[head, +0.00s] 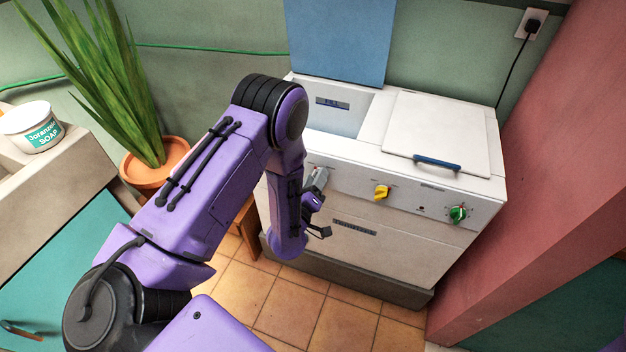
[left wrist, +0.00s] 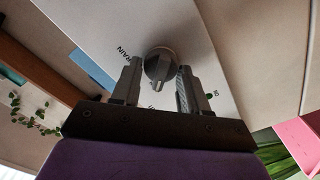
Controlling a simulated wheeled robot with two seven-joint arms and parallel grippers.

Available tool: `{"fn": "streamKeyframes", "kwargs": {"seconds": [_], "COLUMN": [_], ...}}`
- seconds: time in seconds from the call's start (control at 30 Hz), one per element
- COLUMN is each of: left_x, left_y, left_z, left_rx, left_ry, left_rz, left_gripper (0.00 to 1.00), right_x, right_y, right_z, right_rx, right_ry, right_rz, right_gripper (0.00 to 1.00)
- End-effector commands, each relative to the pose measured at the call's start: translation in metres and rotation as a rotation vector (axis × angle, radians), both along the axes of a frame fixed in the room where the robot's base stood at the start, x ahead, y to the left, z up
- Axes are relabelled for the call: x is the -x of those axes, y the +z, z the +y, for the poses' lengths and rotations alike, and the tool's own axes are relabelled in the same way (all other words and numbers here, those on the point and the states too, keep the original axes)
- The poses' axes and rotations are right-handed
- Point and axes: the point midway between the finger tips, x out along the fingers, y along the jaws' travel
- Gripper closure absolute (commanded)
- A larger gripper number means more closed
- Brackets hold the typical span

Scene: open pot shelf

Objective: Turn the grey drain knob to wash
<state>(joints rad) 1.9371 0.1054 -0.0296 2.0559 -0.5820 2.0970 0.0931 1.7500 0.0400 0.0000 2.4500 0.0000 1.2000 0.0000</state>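The grey drain knob (left wrist: 159,66) shows in the left wrist view on the white panel, with partly hidden dark lettering around it. Its raised grip bar points roughly toward my gripper. My left gripper (left wrist: 158,76) is open, with one finger on each side of the knob. A gap shows on the left; the right finger is close, and I cannot tell whether it touches. In the head view my left gripper (head: 316,196) is at the left end of the washer's front panel and hides the knob. My right gripper is not in view.
The white washer (head: 370,255) has a yellow knob (head: 381,192) and a green knob (head: 458,213) farther right. Its right lid (head: 440,130) is closed, with a blue handle. A potted plant (head: 155,170) stands left. A red wall (head: 530,180) stands right. Tiled floor is clear in front.

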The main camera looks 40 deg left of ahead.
Motion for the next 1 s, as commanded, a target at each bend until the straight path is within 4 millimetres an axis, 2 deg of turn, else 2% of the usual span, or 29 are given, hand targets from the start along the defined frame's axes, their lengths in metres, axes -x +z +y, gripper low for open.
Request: {"fn": "streamKeyframes", "kwargs": {"seconds": [0.03,0.07,0.4,0.47,0.8,1.0], "left_x": [-0.001,-0.001,0.005,0.013,0.088,0.103], "left_y": [0.002,0.002,-0.002,-0.003,-0.003,-0.001], "left_z": [0.001,0.001,-0.003,-0.006,-0.023,-0.025], "left_rx": [-0.002,-0.002,-0.001,-0.001,-0.002,-0.001], "left_ry": [0.003,0.002,-0.006,-0.009,-0.008,-0.003], "left_rz": [-0.004,-0.003,0.005,0.007,0.005,0.000], "left_gripper": [0.39,0.34,0.34,0.34,0.34,0.34], "right_x": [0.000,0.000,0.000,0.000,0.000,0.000], "right_y": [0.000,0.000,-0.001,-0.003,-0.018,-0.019], "right_z": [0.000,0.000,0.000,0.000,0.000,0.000], "right_rx": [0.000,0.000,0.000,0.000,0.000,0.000], "right_ry": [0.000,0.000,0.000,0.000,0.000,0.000], "right_rz": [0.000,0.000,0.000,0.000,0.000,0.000], "right_gripper": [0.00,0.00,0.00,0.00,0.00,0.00]}}
